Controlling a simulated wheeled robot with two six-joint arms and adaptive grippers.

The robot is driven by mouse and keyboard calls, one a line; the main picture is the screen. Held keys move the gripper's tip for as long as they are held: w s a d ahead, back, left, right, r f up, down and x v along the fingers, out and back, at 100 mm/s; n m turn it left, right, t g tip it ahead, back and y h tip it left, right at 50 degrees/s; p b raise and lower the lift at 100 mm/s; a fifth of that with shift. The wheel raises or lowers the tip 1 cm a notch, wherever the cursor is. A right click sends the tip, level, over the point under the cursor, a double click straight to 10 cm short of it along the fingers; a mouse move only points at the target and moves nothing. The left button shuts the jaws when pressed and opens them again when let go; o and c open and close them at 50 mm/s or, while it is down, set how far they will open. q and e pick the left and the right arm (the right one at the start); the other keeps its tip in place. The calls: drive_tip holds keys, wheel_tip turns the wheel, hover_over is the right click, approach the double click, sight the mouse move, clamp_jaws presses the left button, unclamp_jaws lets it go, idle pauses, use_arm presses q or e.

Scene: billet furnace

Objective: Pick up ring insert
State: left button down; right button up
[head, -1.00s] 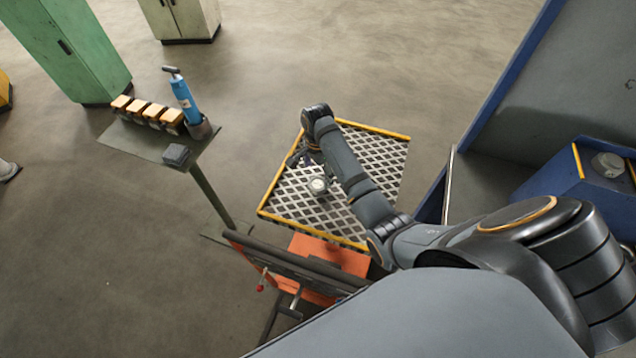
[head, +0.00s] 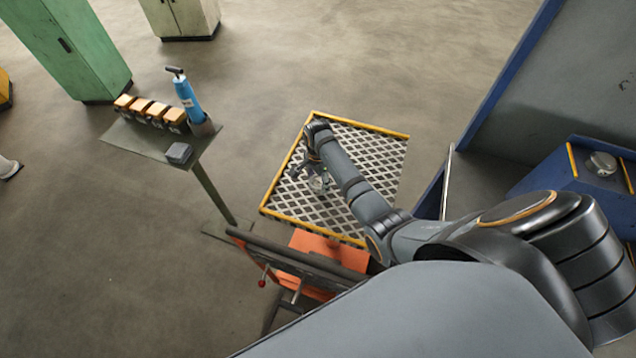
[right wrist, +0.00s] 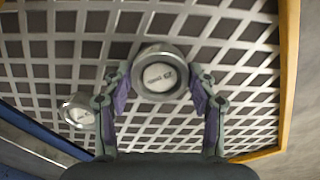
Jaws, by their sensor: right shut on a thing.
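The ring insert (right wrist: 160,74) is a round grey metal piece with a pale, marked centre. It sits between the fingers of my right gripper (right wrist: 160,88) in the right wrist view, and the gripper is shut on it. A second round grey piece (right wrist: 78,112) with a pale marked face lies on the grating, left of the fingers. In the head view my right gripper (head: 308,172) is low over the grating, with a pale round piece (head: 319,183) by its fingers. I cannot tell there which piece this is. My left gripper is not in view.
The metal grating (head: 375,165) has a yellow edge. A stand (head: 150,143) at left carries several orange-topped blocks (head: 154,112), a blue cylinder (head: 188,98) and a small grey block (head: 179,152). Orange equipment (head: 325,252) is near; a blue-framed unit (head: 575,178) stands right.

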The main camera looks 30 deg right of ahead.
sight(318, 181)
drive_tip(key=c, duration=0.7)
clamp_jaws()
drive_tip(key=shift+d+r, duration=0.1)
drive_tip(key=shift+r, duration=0.05)
drive_tip(key=shift+w+r, duration=0.1)
drive_tip(key=shift+r, duration=0.2)
wheel_tip(318, 181, up, 3)
drive_tip(key=shift+f, duration=0.2)
drive_tip(key=s+a+r+p, duration=0.1)
drive_tip(key=s+a+r, duration=0.2)
drive_tip(key=s, duration=0.3)
drive_tip(key=s+a+r+p, duration=0.1)
drive_tip(key=s+a+r, duration=0.1)
drive_tip(key=s+r, duration=0.4)
drive_tip(key=shift+s+a+r, duration=0.3)
drive_tip(key=shift+s+a, duration=0.1)
drive_tip(key=shift+s, duration=0.1)
